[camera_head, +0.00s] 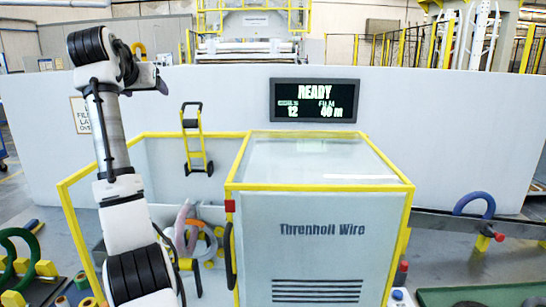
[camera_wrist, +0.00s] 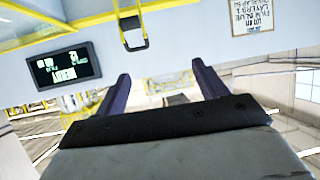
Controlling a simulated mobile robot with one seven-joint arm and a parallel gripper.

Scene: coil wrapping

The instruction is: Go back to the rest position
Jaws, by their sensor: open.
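My arm rises on the left of the head view, its upper end bent over to the right. My gripper (camera_wrist: 164,80) shows in the wrist view with its two dark fingers apart and nothing between them. In the head view its end (camera_head: 160,80) is small, in front of the pale wall and clear of the machine. The wrist view looks tilted and upside down, with the sign and screen along its top.
A yellow-framed cabinet (camera_head: 318,220) marked "Threnholl Wire" stands at centre. Behind it, a screen (camera_head: 314,100) reads READY, coils 12, film 40 m. A yellow hand truck (camera_head: 195,145) is by the wall. Coils (camera_head: 187,235) lie behind my arm; a blue coil (camera_head: 474,199) is at right.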

